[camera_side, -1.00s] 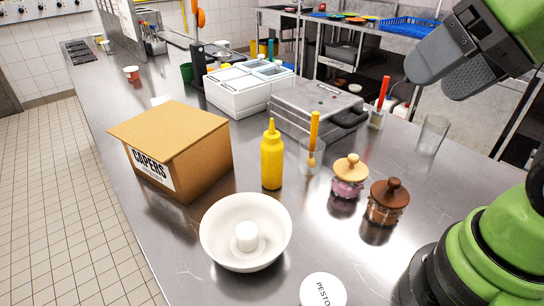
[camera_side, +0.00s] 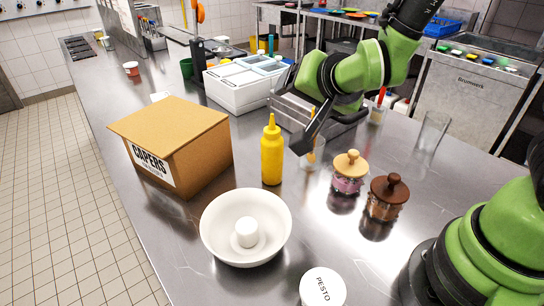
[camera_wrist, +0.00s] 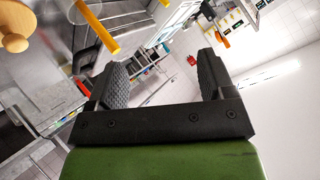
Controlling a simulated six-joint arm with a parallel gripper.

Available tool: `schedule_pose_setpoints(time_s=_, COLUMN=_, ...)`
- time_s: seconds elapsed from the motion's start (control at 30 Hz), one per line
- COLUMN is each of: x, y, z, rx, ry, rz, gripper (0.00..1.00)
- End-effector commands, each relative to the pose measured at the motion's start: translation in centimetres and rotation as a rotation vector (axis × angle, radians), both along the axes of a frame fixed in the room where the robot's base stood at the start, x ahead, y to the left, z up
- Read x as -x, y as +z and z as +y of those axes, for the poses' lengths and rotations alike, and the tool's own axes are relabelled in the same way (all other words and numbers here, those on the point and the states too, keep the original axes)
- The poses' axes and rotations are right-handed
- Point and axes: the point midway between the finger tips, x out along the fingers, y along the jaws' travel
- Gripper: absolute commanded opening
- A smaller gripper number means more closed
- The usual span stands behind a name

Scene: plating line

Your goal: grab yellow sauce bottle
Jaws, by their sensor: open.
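The yellow sauce bottle (camera_side: 272,155) stands upright on the steel counter in the side view, between the cardboard box and a glass. It has a pointed nozzle. My gripper (camera_side: 300,118) is to the right of the bottle in the side view, above the counter and apart from it. In the wrist view, my gripper (camera_wrist: 160,72) has its two textured fingers wide apart with nothing between them.
The capers box (camera_side: 184,150) is left of the bottle, and a white bowl (camera_side: 218,242) is in front. A glass with a yellow-handled tool (camera_side: 312,160) stands close on the right. Two lidded jars (camera_side: 348,176) (camera_side: 386,204) are farther right.

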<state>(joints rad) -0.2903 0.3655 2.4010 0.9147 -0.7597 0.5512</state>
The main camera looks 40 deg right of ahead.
Motion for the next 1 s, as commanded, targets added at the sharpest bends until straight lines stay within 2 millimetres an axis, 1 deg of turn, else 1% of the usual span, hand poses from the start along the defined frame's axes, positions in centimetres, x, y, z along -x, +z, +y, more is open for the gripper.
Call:
schedule_pose_setpoints(time_s=0.03, x=-0.3, y=-1.9, z=-0.2, rx=0.053, ry=-0.030, rz=-0.003, gripper=0.75)
schedule_pose_setpoints(time_s=0.1, x=-0.6, y=-3.7, z=-0.7, rx=0.138, ry=-0.071, rz=-0.033, gripper=0.75)
schedule_pose_setpoints(time_s=0.2, x=-0.5, y=-6.1, z=-1.2, rx=0.283, ry=-0.097, rz=-0.079, gripper=0.75)
schedule_pose_setpoints(time_s=0.27, x=-0.2, y=-7.3, z=-1.4, rx=0.375, ry=-0.094, rz=-0.106, gripper=0.75)
schedule_pose_setpoints(time_s=0.4, x=0.8, y=-9.6, z=-1.2, rx=0.574, ry=-0.040, rz=-0.159, gripper=0.75)
schedule_pose_setpoints(time_s=0.6, x=1.8, y=-10.0, z=1.1, rx=0.684, ry=0.057, rz=-0.334, gripper=0.75)
schedule_pose_setpoints(time_s=0.7, x=2.4, y=-10.4, z=2.2, rx=0.719, ry=0.121, rz=-0.388, gripper=0.75)
schedule_pose_setpoints(time_s=0.8, x=2.7, y=-10.7, z=3.0, rx=0.736, ry=0.165, rz=-0.418, gripper=0.75)
schedule_pose_setpoints(time_s=0.9, x=2.4, y=-10.8, z=3.1, rx=0.739, ry=0.179, rz=-0.429, gripper=0.75)
schedule_pose_setpoints(time_s=1.0, x=1.2, y=-10.8, z=2.8, rx=0.739, ry=0.177, rz=-0.432, gripper=0.75)
